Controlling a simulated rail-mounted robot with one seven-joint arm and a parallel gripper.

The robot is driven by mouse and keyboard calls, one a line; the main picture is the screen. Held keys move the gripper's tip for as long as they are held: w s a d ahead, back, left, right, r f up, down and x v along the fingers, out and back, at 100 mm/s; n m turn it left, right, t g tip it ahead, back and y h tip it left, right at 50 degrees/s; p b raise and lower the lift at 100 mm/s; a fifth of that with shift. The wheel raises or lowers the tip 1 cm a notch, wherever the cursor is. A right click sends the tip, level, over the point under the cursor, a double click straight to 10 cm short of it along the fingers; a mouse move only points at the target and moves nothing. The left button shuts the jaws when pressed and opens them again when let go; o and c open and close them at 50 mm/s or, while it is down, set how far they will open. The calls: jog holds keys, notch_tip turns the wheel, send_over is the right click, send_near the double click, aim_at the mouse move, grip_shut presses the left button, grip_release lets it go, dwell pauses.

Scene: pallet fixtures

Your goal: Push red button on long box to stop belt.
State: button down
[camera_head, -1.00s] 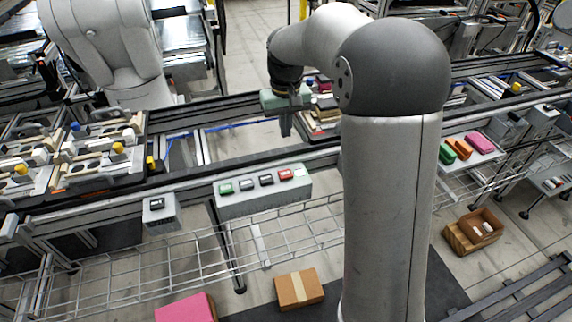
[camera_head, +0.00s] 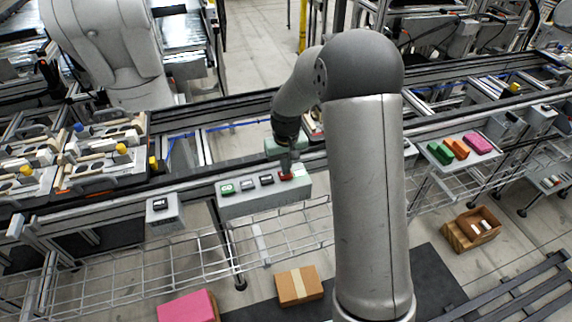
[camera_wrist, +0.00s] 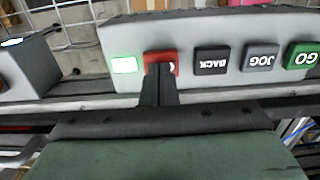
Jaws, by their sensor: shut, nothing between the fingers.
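The long grey box (camera_head: 232,207) sits at the near edge of the conveyor in the head view, with a row of buttons on top. Its red button (camera_head: 285,177) is near the right end, partly hidden by my gripper (camera_head: 287,168). In the wrist view my gripper (camera_wrist: 158,72) is shut and empty, its fingertips overlapping the red button (camera_wrist: 165,55). I cannot tell whether they touch or press it. Beside it on the box (camera_wrist: 100,72) are a lit green-white square (camera_wrist: 124,64) and the BACK button (camera_wrist: 211,60). The belt (camera_head: 175,170) runs behind the box.
A smaller grey box with a black button (camera_head: 161,206) stands left of the long box. Pallets with fixtures (camera_head: 100,160) are on the line at left. A wire rack (camera_head: 130,265) lies below. Coloured blocks (camera_head: 456,148) sit on a ledge at right.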

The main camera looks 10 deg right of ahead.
notch_tip(320, 180, down, 2)
jog(key=shift+s+b, duration=0.1)
jog(key=shift+b, duration=0.9)
jog(key=shift+s, duration=0.1)
jog(key=shift+f, duration=0.1)
notch_tip(320, 180, up, 15)
jog(key=p, duration=0.1)
jog(key=shift+w, duration=0.2)
